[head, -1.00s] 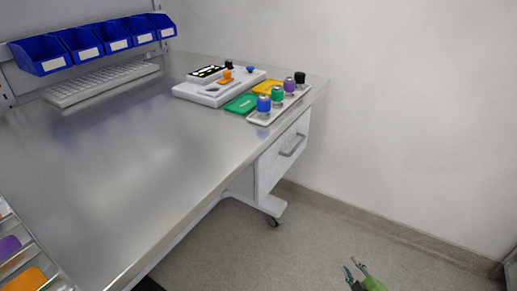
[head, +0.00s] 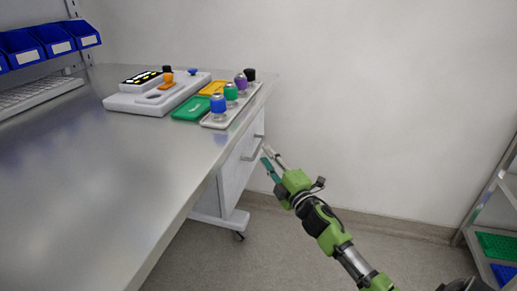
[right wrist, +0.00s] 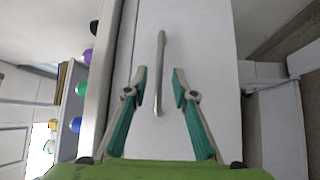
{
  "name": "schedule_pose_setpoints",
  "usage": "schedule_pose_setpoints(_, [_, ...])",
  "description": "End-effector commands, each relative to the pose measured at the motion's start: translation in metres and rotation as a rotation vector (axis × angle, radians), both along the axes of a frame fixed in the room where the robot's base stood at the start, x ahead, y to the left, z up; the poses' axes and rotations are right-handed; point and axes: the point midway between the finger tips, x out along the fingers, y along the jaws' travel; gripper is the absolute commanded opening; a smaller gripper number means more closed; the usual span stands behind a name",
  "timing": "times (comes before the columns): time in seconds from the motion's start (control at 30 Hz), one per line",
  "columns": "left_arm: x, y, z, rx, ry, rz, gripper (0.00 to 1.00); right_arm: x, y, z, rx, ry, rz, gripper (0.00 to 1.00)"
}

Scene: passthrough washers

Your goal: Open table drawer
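The table drawer (head: 236,172) is a white front under the right end of the metal table (head: 130,185), and it looks closed. Its grey bar handle (head: 254,147) also shows in the right wrist view (right wrist: 160,75). My right gripper (head: 267,155) is beside the handle in the head view. In the right wrist view its two fingers (right wrist: 159,88) are apart, with the lower end of the handle between or just beyond their tips. I cannot tell whether they touch it. My left gripper is not in view.
A tray with several coloured bottles (head: 216,121) stands on the table above the drawer, near a white block (head: 155,99). Blue bins (head: 52,40) hang at the left. A shelf rack (head: 490,215) stands at the far right. The floor between is clear.

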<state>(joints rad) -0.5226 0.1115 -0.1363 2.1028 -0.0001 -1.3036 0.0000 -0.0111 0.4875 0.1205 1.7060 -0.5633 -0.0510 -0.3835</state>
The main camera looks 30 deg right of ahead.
Motion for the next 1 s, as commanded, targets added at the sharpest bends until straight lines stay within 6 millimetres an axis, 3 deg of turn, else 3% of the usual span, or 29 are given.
schedule_pose_setpoints(0.1, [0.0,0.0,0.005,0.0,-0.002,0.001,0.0,0.023,-0.003,0.004,0.0,-0.002,-0.001,0.25])
schedule_pose_setpoints(0.3, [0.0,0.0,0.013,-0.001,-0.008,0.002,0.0,0.048,-0.005,0.006,0.002,0.0,-0.001,0.25])
schedule_pose_setpoints(0.77, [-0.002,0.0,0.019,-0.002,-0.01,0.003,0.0,0.059,-0.005,0.008,0.001,0.001,-0.001,0.25])
schedule_pose_setpoints(0.87, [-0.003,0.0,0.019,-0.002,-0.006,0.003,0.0,0.058,-0.006,0.008,0.001,0.001,-0.001,0.0])
schedule_pose_setpoints(1.0, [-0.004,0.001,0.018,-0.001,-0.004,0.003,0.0,0.058,-0.006,0.008,0.001,0.001,-0.001,0.0])
